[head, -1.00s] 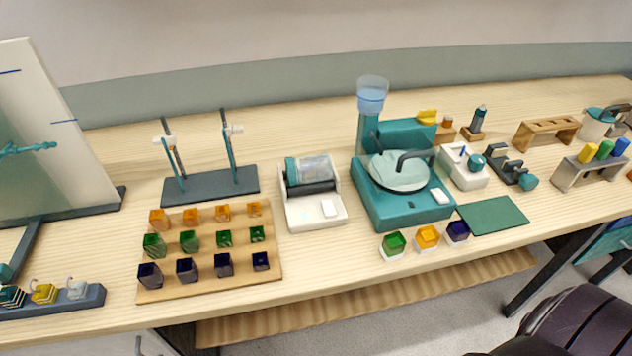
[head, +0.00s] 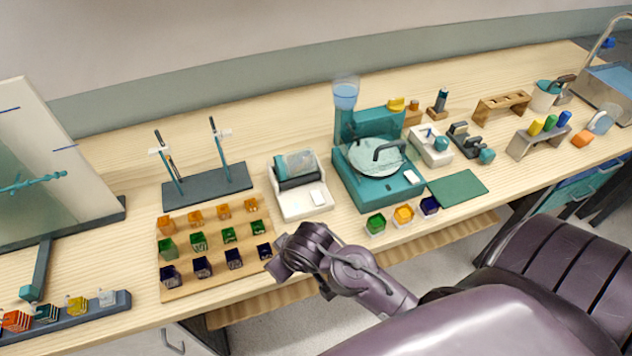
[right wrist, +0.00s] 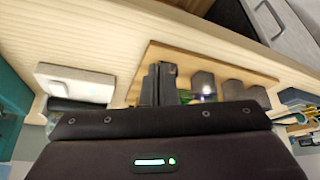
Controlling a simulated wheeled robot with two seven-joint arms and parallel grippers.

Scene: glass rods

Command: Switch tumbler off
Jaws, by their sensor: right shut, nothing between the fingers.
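The tumbler (head: 287,207) is a white base with a teal and clear drum (head: 296,164) lying across its back. A pale switch plate (head: 318,197) sits at the front right of its top; which way it is tipped is too small to tell. My right gripper (head: 279,266) is shut and empty, in front of the tumbler and over the right edge of the cube board. In the right wrist view the tumbler (right wrist: 75,83) is at the left, and my gripper's dark fingers (right wrist: 159,84) are together in front of the board. My left gripper is not in view.
The wooden board (head: 180,294) with rows of orange, green and dark cubes lies left of the gripper. A teal machine (head: 376,188) stands close right of the tumbler. A stand with two rods (head: 208,186) is behind the board. Bare bench lies in front of the tumbler.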

